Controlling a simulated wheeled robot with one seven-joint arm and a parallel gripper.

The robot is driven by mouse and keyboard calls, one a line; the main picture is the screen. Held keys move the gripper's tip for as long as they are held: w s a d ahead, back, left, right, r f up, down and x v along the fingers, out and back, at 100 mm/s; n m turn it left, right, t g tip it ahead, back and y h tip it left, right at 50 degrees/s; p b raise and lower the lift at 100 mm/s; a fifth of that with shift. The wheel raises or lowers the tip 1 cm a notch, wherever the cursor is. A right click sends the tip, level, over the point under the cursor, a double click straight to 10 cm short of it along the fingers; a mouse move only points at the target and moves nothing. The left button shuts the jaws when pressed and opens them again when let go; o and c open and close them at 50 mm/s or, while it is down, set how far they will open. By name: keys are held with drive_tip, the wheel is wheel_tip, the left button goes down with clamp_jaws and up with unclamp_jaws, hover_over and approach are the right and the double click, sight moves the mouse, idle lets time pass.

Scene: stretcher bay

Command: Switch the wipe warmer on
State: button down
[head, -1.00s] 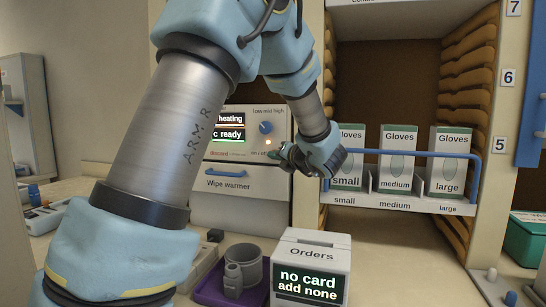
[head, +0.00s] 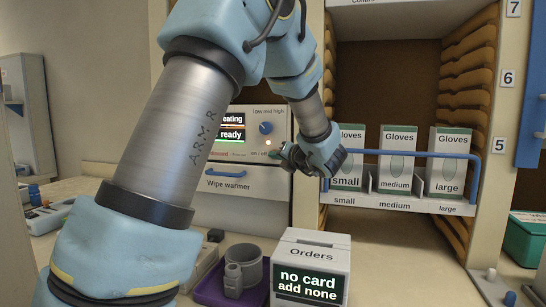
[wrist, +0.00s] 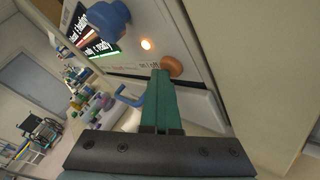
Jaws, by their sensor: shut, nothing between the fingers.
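The wipe warmer (head: 234,182) is a pale unit with a blue drawer handle, partly hidden by my arm. Its panel has a display (head: 231,127) with a lower line reading "ready" and an upper line partly covered, seemingly "heating". A blue low-mid-high knob (head: 265,128) sits beside it. A small lamp (wrist: 147,44) glows orange near the "on / off" label. The brown round on/off button (wrist: 172,66) is right at the tips of my gripper (wrist: 160,74), which is shut and empty. I cannot tell whether the tips touch the button. My gripper (head: 275,153) is by the panel's lower right in the head view.
Glove boxes (head: 397,160) stand on a shelf behind a blue rail (head: 425,153), close right of my wrist. An Orders box (head: 311,262) reading "no card, add none" and a purple tray (head: 207,292) with grey containers stand on the counter below.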

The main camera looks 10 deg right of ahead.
drive_tip(key=shift+s, duration=0.1)
drive_tip(key=shift+s+a, duration=0.1)
drive_tip(key=shift+s, duration=0.1)
drive_tip(key=s+a+b, duration=0.1)
drive_tip(key=s+a, duration=0.2)
drive_tip(key=s, duration=0.2)
drive_tip(key=shift+s, duration=0.15)
idle(0.5)
